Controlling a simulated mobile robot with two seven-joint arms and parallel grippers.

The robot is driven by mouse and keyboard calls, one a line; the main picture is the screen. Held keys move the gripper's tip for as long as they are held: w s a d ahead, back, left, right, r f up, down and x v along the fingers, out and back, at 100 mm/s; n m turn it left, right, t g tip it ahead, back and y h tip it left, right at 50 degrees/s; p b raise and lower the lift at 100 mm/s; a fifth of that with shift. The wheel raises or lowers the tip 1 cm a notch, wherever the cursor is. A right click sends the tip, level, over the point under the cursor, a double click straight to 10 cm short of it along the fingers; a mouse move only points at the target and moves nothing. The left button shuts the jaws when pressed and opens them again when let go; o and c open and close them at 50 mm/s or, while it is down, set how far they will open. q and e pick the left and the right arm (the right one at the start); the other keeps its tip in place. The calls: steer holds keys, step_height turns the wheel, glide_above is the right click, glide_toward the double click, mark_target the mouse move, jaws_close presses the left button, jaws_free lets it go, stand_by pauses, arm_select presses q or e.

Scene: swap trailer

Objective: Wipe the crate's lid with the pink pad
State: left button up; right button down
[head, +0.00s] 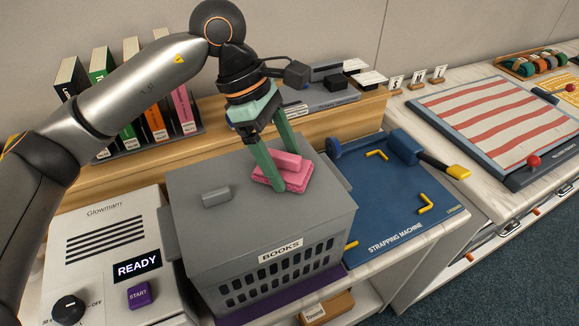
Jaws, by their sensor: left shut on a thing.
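A grey crate labelled BOOKS (284,268) stands in the middle with its flat grey lid (235,237) on. A small grey handle (216,197) sits on the lid's left part. The pink pad (297,178) lies at the lid's back right, and appears to touch it. My left gripper (280,172) comes down from above with green fingers and is shut on the pad's raised grip. My right gripper is not in view.
A white machine with a READY display (136,266) stands at the left. A blue strapping machine (380,215) with a roller handle lies right of the crate. Binders (153,118) stand behind on a wooden ledge. A striped board (497,125) is at far right.

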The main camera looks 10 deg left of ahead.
mark_target(300, 188)
arm_select(q)
steer(key=shift+w+a, duration=0.6)
steer(key=shift+w, duration=0.35)
steer(key=shift+w+a, duration=0.6)
steer(key=shift+w, duration=0.3)
steer(key=shift+s+d+f, duration=0.1)
steer(key=shift+s+d, duration=0.3)
steer(key=shift+s, duration=0.15)
steer(key=shift+s+d+b, duration=0.55)
steer(key=shift+s+d, duration=0.15)
steer(key=shift+s, duration=0.3)
steer(key=shift+s+d+b, duration=0.45)
steer(key=shift+s+d, duration=0.1)
steer(key=shift+s, duration=0.25)
steer(key=shift+s+d+b, duration=0.25)
steer(key=shift+s+d, duration=0.15)
steer(key=shift+s, duration=0.25)
steer(key=shift+s+d+b, duration=0.2)
steer(key=shift+s+d, duration=0.2)
steer(key=shift+s, duration=0.2)
steer(key=shift+s+d, duration=0.6)
steer(key=shift+s, duration=0.25)
steer(key=shift+b, duration=0.35)
